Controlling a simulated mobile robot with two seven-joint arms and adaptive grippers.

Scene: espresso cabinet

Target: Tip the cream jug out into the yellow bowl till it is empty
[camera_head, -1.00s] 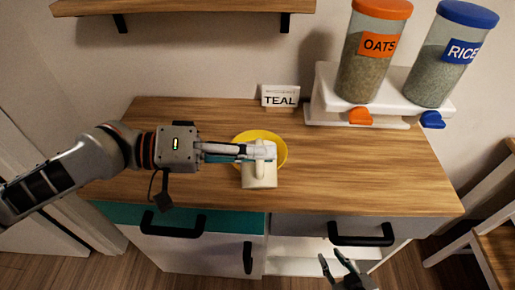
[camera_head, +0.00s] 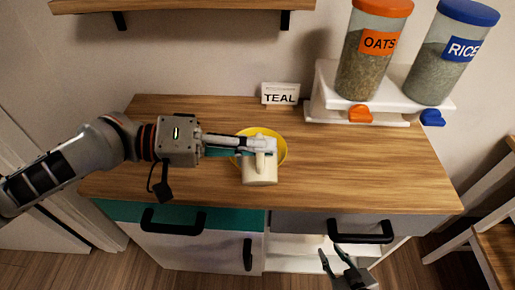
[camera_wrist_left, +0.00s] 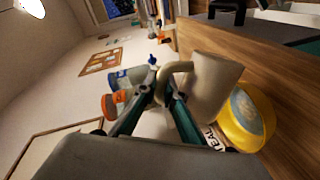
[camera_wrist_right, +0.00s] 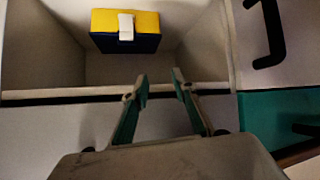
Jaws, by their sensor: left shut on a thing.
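The cream jug (camera_head: 260,176) is a pale mug-shaped vessel with a handle, seen in the head view at the near side of the yellow bowl (camera_head: 281,150). My left gripper (camera_head: 265,147) is shut on its handle. In the left wrist view the jug (camera_wrist_left: 218,80) looks tilted, beside and partly over the bowl (camera_wrist_left: 262,118). A pale bluish patch shows inside the bowl; I cannot tell whether it is contents. The jug's inside is hidden. My right gripper (camera_head: 332,255) is open and empty in front of the cabinet; its fingers also show in the right wrist view (camera_wrist_right: 158,84).
A TEAL sign (camera_head: 280,94) stands at the back of the wooden top. OATS (camera_head: 364,62) and RICE (camera_head: 442,66) dispensers stand at the back right. The worktop's right side is clear. A yellow and dark blue box (camera_wrist_right: 125,32) sits in an open compartment.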

